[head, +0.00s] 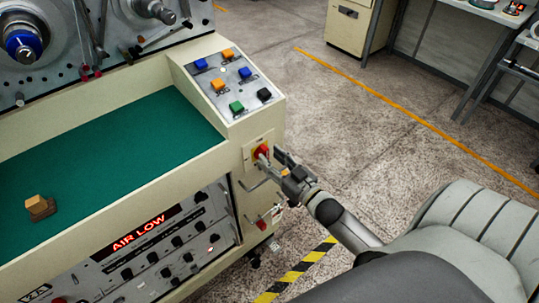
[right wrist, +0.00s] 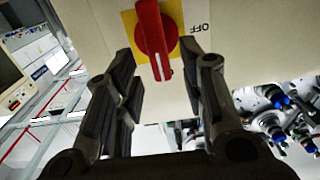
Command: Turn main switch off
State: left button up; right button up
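The main switch is a red rotary knob (head: 262,151) on a yellow plate, on the end face of the cream machine under the button panel. In the right wrist view the red knob (right wrist: 154,40) has its white-marked end pointing down in the picture. The upside-down label OFF (right wrist: 199,28) is to the right of the yellow plate (right wrist: 129,22). My right gripper (head: 271,160) is at the switch. In the right wrist view, the right gripper (right wrist: 165,65) is open, one finger on each side of the knob, with gaps between. My left gripper is out of view.
The button panel (head: 226,80) is above the switch. A metal handle (head: 252,184) and a smaller red switch (head: 262,224) are below it. The display (head: 138,230) reads AIR LOW. A wooden block (head: 36,203) lies on the green surface. Open floor is to the right.

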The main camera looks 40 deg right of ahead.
jog(key=shift+w, duration=0.85)
jog(key=shift+a, duration=0.1)
grip_shut()
